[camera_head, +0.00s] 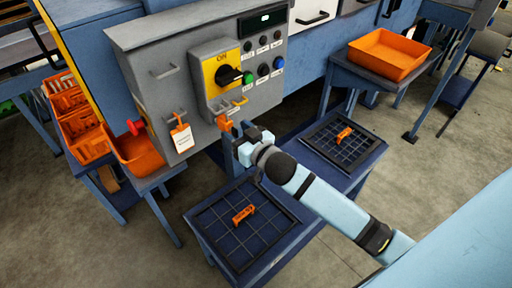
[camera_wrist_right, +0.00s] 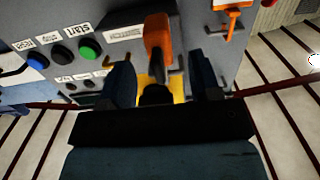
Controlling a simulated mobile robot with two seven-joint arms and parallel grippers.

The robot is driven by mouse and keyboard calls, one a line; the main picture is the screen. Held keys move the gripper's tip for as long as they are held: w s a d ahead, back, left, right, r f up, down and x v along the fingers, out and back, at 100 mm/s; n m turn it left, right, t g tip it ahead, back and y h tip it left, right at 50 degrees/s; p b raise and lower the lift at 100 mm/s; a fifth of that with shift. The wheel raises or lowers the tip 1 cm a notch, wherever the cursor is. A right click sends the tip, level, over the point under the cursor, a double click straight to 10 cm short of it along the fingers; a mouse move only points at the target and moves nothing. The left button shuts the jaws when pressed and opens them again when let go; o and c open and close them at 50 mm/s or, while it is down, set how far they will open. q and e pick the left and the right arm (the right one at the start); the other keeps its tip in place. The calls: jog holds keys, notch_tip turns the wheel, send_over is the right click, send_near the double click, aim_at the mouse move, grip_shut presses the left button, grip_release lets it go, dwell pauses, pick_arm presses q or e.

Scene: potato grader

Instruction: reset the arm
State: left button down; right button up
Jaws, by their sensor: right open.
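My right arm (camera_head: 322,196) is light blue and reaches in from the lower right to the grey control cabinet (camera_head: 135,75). My right gripper (camera_head: 238,140) is open in front of the cabinet's lower right part. An orange piece (camera_head: 224,123) is just beyond the gripper, close to the cabinet face. In the right wrist view the gripper's dark fingers (camera_wrist_right: 163,88) stand apart, with the orange piece (camera_wrist_right: 158,45) between them in the picture. A gap shows on both sides of it. I cannot tell whether it is fixed to the cabinet. My left gripper is not in view.
The cabinet carries a yellow switch plate (camera_head: 215,72) with a black knob, buttons and a white tag (camera_head: 182,138). Two dark grid tables (camera_head: 215,225) (camera_head: 365,160) below hold orange pieces. Orange bins stand left (camera_head: 135,160) and right (camera_head: 388,55). Floor is clear lower left.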

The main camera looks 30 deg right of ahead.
jog(key=f+b+v, duration=0.1)
jog(key=v, duration=0.9)
jog(key=s+a+f+g+p, duration=0.1)
jog(key=s+a+f+g, duration=0.2)
jog(key=s+f, duration=0.4)
jog(key=s+a+f+g+p, duration=0.2)
jog(key=s+f, duration=0.5)
jog(key=f, duration=0.6)
jog(key=shift+a+f+n+g, duration=0.25)
jog(key=shift+a+n+g, duration=0.15)
jog(key=shift+g, duration=0.1)
jog(key=shift+w, duration=0.1)
dwell(0.7)
